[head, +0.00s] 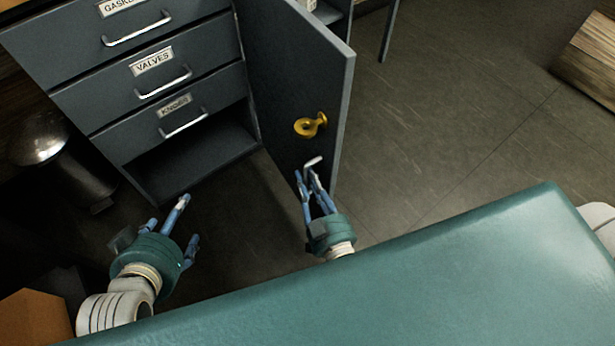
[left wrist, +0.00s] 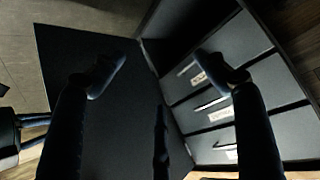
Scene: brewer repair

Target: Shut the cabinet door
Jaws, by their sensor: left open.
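The dark grey cabinet door (head: 290,75) stands open, jutting out from the cabinet (head: 140,178) beside its drawers. A brass-coloured round fitting (head: 311,124) and a small pale handle (head: 312,162) are on the face I see. My right gripper (head: 308,178) is at the door's lower part, its fingers close together just below the handle; I cannot tell if they touch or grip it. My left gripper (head: 170,225) is open and empty, in front of the cabinet and left of the door. In the left wrist view the door (left wrist: 122,120) lies beyond my open fingers.
Labelled drawers (head: 185,85) with bar handles are shut, above an open dark space. A metal bin (head: 62,165) stands at left. A teal padded surface (head: 420,280) fills the front. Floor (head: 450,110) right of the door is clear up to a wooden object (head: 590,60).

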